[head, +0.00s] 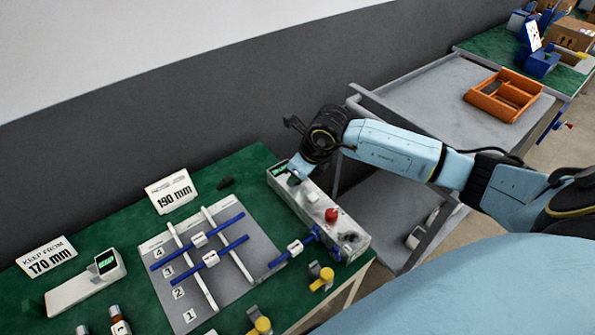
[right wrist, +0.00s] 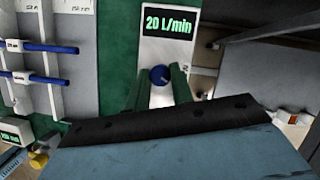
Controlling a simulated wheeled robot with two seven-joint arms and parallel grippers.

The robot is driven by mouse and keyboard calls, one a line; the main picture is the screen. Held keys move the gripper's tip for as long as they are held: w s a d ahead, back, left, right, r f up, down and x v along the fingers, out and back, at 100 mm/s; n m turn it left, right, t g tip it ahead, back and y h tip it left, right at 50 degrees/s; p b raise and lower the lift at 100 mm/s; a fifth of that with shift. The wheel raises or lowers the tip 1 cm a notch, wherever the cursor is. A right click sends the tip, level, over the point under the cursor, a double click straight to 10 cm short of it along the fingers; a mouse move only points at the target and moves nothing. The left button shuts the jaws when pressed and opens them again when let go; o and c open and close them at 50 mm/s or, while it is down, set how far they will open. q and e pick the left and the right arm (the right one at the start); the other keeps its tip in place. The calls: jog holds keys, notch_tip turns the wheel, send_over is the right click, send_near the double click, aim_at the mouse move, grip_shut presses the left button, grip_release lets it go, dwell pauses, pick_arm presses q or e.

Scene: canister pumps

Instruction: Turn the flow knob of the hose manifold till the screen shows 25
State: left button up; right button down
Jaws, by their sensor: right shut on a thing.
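The hose manifold (head: 318,212) is a long pale box at the right end of the green table, with a red knob or button (head: 331,215) on top towards its near end. Its screen (right wrist: 167,23) reads 20 L/min in the right wrist view. The blue flow knob (right wrist: 160,76) sits just below that screen, between the two green fingers of my right gripper (right wrist: 160,87), which is shut on it. In the head view my right gripper (head: 296,178) is over the far end of the manifold and hides the knob there. My left gripper is in neither view.
Left of the manifold lies a grey numbered board (head: 190,262) with white rails and blue rods. Signs (head: 172,192) and a small screen device (head: 88,283) stand farther left. Yellow-handled parts (head: 321,277) lie in front. A grey cart (head: 430,105) with an orange tray (head: 503,95) stands right.

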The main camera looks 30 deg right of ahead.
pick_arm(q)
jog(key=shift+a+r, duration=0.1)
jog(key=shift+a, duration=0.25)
pick_arm(e)
jog(key=shift+m, duration=0.4)
jog(key=c, duration=1.2)
grip_release()
pick_arm(q)
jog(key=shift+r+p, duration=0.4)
jog(key=shift+p, duration=0.1)
pick_arm(e)
jog(key=v, duration=1.3)
jog(key=shift+s+r, duration=0.2)
jog(key=shift+s, duration=0.05)
jog(key=shift+a+f, duration=0.1)
jog(key=shift+a, duration=0.05)
